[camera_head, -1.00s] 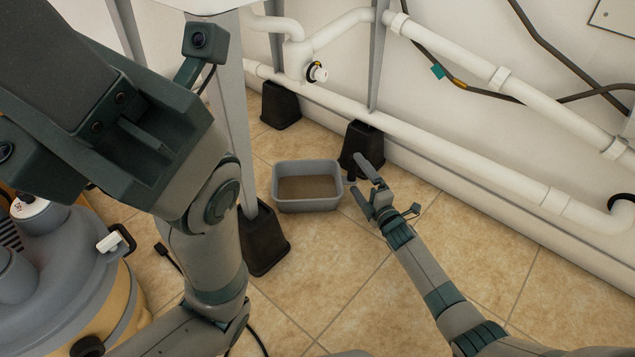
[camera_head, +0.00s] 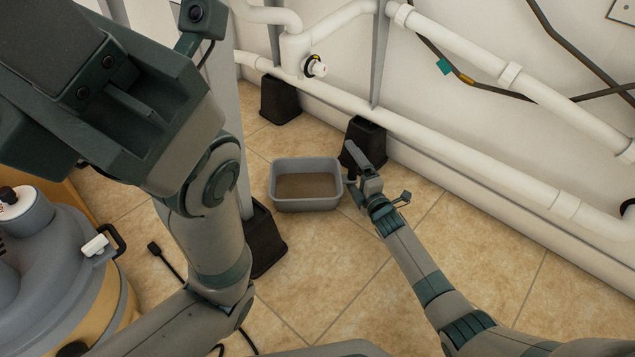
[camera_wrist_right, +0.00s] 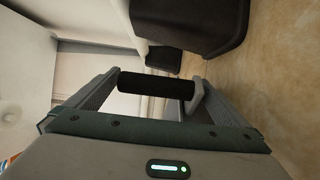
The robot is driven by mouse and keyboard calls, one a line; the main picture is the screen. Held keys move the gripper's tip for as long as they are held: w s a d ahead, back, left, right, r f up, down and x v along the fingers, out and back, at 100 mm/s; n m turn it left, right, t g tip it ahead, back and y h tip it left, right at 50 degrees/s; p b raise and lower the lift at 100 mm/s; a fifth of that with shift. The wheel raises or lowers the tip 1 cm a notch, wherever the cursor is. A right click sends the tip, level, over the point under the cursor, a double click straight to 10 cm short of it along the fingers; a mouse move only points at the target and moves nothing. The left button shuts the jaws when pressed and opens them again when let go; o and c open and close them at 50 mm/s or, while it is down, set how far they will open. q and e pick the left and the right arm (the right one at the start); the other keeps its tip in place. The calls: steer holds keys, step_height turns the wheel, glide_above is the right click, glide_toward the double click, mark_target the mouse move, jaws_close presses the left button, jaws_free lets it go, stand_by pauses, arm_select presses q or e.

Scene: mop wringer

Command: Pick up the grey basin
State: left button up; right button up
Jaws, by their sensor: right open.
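The grey basin (camera_head: 272,196) stands on the tiled floor and holds a layer of brownish content. My right gripper (camera_head: 362,162) is just right of the basin, beside a small dark part at the basin's right side. In the right wrist view, my gripper's fingers (camera_wrist_right: 150,95) are apart, with a black cylindrical bar (camera_wrist_right: 145,84) across the gap. The bar looks like a handle grip, with a grey bracket at its right end; contact with the fingers is unclear. My left arm fills the left of the head view; its fingertips cannot be made out.
Black feet (camera_head: 280,100) stand behind the basin, one (camera_head: 366,140) close behind my right gripper and another (camera_head: 264,240) to the basin's front left. White pipes (camera_head: 480,160) run along the wall. A yellow-and-grey machine (camera_head: 60,270) is at left.

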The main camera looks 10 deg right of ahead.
stand_by(0.3)
steer(key=c, duration=1.8)
steer(key=shift+r, duration=0.15)
steer(key=shift+c, duration=0.7)
steer(key=shift+r+p, duration=0.25)
steer(key=shift+p, duration=0.05)
